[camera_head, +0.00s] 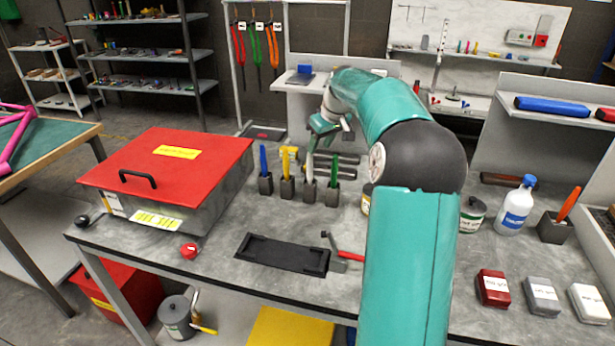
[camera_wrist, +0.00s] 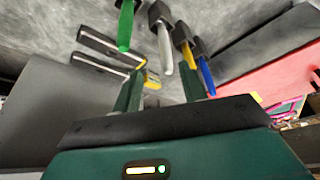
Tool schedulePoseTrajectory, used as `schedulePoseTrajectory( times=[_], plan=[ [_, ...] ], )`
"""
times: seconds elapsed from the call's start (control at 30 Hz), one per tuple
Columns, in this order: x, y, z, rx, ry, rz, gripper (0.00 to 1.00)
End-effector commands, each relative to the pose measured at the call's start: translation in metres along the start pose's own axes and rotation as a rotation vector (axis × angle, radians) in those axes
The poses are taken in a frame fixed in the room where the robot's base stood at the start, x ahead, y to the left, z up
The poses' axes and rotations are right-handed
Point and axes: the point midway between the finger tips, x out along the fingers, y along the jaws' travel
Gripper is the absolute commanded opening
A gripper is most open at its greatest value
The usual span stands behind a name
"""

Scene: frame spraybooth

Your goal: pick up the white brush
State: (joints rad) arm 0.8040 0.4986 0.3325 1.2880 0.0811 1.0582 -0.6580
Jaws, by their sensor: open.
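The white brush (camera_head: 309,168) stands upright in a small dark holder on the grey bench, between the yellow and green brushes. In the wrist view the white brush (camera_wrist: 164,45) points toward my gripper, its tip just beyond the gap between the fingers. My gripper (camera_wrist: 163,80) is open and empty. I cannot tell the exact distance between the fingers and the handle.
Blue (camera_head: 263,160), yellow (camera_head: 287,163) and green (camera_head: 335,171) brushes stand close beside it in their own holders. A red-lidded box (camera_head: 200,155) is at left. A black tray (camera_head: 283,254) lies in front, with a red-handled tool (camera_head: 345,255). A white bottle (camera_head: 515,208) stands at right.

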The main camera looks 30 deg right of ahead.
Motion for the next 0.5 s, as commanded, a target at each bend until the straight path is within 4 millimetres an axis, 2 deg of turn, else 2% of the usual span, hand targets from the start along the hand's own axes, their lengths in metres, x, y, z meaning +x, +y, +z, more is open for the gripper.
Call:
schedulePoseTrajectory(
  times=[0.03, 0.1, 0.37, 0.5],
  plan=[
    [0.011, -0.002, 0.0, -0.002, -0.002, -0.005, 0.42],
    [0.022, -0.002, -0.001, -0.003, -0.001, -0.003, 0.42],
    [0.042, -0.005, -0.003, -0.005, -0.001, -0.003, 0.42],
    [0.062, -0.01, -0.006, -0.005, -0.002, -0.005, 0.42]
  ],
)
